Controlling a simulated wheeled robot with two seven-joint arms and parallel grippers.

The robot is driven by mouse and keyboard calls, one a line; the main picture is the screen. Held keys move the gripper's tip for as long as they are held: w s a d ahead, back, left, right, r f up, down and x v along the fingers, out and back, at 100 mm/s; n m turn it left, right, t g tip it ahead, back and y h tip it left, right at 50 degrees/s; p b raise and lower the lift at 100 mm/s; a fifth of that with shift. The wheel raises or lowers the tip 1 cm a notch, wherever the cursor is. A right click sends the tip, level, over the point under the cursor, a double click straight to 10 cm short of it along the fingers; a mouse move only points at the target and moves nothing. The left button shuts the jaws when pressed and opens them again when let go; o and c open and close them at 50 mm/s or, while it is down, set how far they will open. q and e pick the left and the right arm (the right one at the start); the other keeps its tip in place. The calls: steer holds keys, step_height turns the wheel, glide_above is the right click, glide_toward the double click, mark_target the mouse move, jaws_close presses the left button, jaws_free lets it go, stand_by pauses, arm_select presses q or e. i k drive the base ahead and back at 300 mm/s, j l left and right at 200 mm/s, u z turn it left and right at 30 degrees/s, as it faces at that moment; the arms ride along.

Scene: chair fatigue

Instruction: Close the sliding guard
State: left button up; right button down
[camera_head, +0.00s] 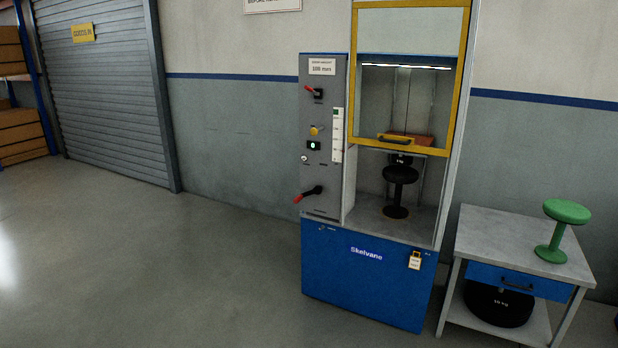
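The sliding guard (407,82) is a clear panel in a yellow frame on the front of the blue and grey test machine (366,272). A black stool (400,175) stands inside on the chamber floor, under a weight at the end of the machine's vertical rod. Neither of my grippers is in view.
A grey control panel (325,185) with red-handled levers is left of the chamber. A side table (487,236) at the right carries a green stool (562,228), with a black weight (497,303) on its lower shelf. The floor (170,270) at the left and in front is clear.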

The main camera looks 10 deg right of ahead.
mark_target(406, 144)
steer(key=i, duration=2.45)
steer(key=z, duration=0.1)
